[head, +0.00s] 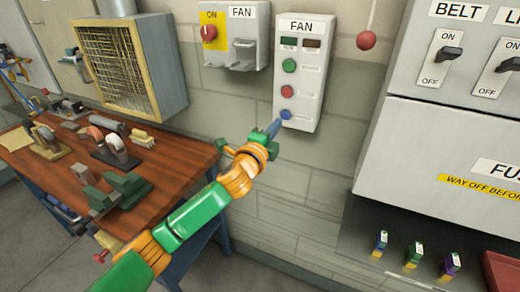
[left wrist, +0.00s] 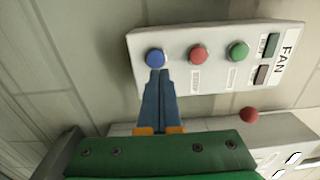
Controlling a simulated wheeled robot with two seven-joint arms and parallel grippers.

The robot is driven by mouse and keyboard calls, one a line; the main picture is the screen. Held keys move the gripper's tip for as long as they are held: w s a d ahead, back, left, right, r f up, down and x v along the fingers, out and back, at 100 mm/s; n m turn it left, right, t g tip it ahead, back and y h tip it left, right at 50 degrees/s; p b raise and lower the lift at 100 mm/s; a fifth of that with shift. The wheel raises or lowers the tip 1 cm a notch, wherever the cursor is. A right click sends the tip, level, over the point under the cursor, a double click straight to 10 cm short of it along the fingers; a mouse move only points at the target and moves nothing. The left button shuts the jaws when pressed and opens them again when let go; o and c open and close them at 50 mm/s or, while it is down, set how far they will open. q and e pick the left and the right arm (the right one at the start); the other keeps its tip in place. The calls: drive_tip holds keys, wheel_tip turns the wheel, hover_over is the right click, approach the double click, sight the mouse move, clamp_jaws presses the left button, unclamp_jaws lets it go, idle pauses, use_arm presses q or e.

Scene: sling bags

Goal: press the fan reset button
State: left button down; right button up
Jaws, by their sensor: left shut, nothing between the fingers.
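The FAN control box (head: 313,65) hangs on the wall, with a green button (head: 289,65), a red button (head: 287,91) and a blue button (head: 285,114) in a column. The small labels are too blurred to read, so the word reset does not show. My left gripper (head: 275,127) is shut and empty, its blue fingertips at the lower left of the blue button. In the left wrist view the fingertips (left wrist: 158,74) lie right at the edge of the blue button (left wrist: 155,57); I cannot tell whether they touch it. My right gripper is not in view.
A FAN switch box with a red knob (head: 209,33) is mounted to the left. A cluttered wooden workbench (head: 60,190) stands at the left. The wall below the box is clear.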

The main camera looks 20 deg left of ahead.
use_arm(q)
drive_tip(key=s+b, duration=0.2)
drive_tip(key=s, duration=0.6)
drive_tip(key=shift+s+a+f, duration=0.2)
drive_tip(key=shift+a, duration=0.05)
drive_tip(key=shift+s+r, duration=0.1)
